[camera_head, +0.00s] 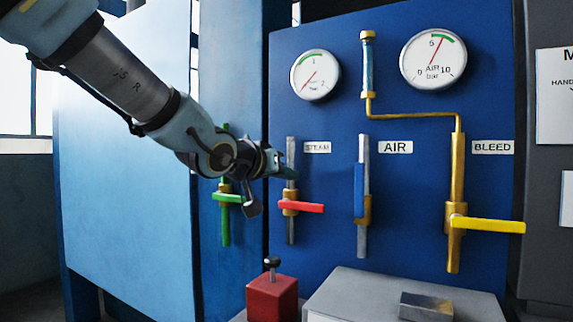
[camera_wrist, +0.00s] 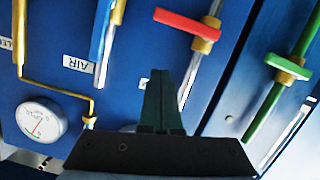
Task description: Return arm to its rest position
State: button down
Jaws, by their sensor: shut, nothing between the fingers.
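My gripper (camera_head: 286,172) is at the end of my arm, which reaches in from the upper left in the head view. It is in front of the steam pipe, above the red handle (camera_head: 304,207); I cannot tell whether it touches the pipe. In the wrist view the two dark fingers (camera_wrist: 161,78) are together with nothing between them. The red handle (camera_wrist: 187,23) shows beyond the fingers there, apart from them.
The blue panel carries a blue upright handle (camera_head: 359,190), a yellow handle (camera_head: 490,225) and two gauges (camera_head: 315,75) (camera_head: 433,59). A green handle (camera_head: 228,198) is left. A red box with a knob (camera_head: 272,298) and a grey block (camera_head: 426,306) are below.

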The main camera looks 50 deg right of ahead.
jog(key=shift+s+a, duration=0.1)
jog(key=shift+a, duration=0.3)
dwell(0.3)
jog(key=w+a+f+n+t+y+p, duration=0.1)
jog(key=w+a+f+n+y, duration=0.15)
jog(key=w+a+f, duration=0.45)
jog(key=w+a+f+n+t+y, duration=0.15)
jog(key=w+a+f+y, duration=0.3)
jog(key=a, duration=0.55)
jog(key=w+a+f+n+t+y+p, duration=0.1)
jog(key=w+a+f+n+y, duration=0.1)
jog(key=w+a+f, duration=0.45)
jog(key=s+a+f+n+g+y, duration=0.1)
jog(key=s+a+f+n+y, duration=0.1)
jog(key=a, duration=0.7)
jog(key=s+a+f+n+g+y, duration=0.1)
jog(key=s+a+f+n+g, duration=0.1)
jog(key=a, duration=0.8)
jog(key=s+a+f+n+g+y, duration=0.1)
jog(key=s+a+f, duration=0.3)
jog(key=a, duration=0.5)
jog(key=shift+a+f+n+g+y+p, duration=0.35)
jog(key=shift+f+g+y, duration=0.2)
jog(key=shift+f+y, duration=0.2)
